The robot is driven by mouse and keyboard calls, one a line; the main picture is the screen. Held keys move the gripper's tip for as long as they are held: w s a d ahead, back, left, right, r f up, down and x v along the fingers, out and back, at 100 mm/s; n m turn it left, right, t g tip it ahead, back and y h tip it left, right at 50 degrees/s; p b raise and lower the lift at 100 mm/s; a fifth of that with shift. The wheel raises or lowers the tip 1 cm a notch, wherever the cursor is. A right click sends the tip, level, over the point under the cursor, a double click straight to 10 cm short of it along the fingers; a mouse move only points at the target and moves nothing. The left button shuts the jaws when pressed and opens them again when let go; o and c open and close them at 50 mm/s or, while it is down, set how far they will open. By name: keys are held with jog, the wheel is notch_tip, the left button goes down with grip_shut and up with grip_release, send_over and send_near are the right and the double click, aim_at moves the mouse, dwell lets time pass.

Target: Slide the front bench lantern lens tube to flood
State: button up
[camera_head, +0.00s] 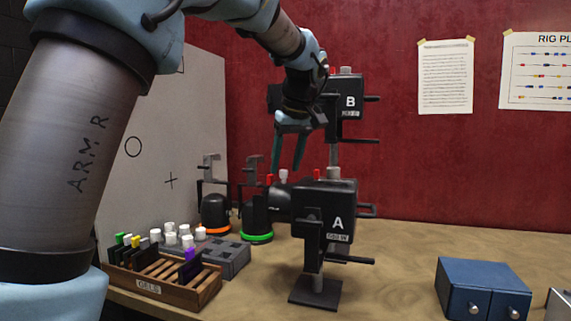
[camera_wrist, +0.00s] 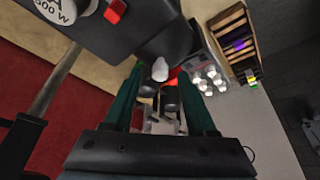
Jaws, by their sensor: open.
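The front lantern, a black box marked A (camera_head: 338,198), stands on a stand with a square foot on the bench. Its short dark lens tube (camera_head: 281,201) points left, with a white knob (camera_head: 283,176) on top and red knobs nearby. My gripper (camera_head: 287,165) is above the tube, fingers pointing down and spread, with the white knob near and between the tips. In the wrist view the white knob (camera_wrist: 160,69) shows between the ends of my green fingers (camera_wrist: 160,76). Whether a finger touches it I cannot tell. The lantern body (camera_wrist: 140,28) fills the upper left there.
Lantern B (camera_head: 345,104) is higher behind A. Left are a wooden gel rack (camera_head: 165,290), a grey block with white knobs (camera_head: 226,256), and dark domes with orange (camera_head: 216,212) and green (camera_head: 256,218) rings. A blue drawer box (camera_head: 484,285) stands right. Bench between is clear.

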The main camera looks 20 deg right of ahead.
jog(key=shift+w+f, duration=0.2)
jog(key=shift+f, duration=0.25)
grip_shut()
dwell(1.2)
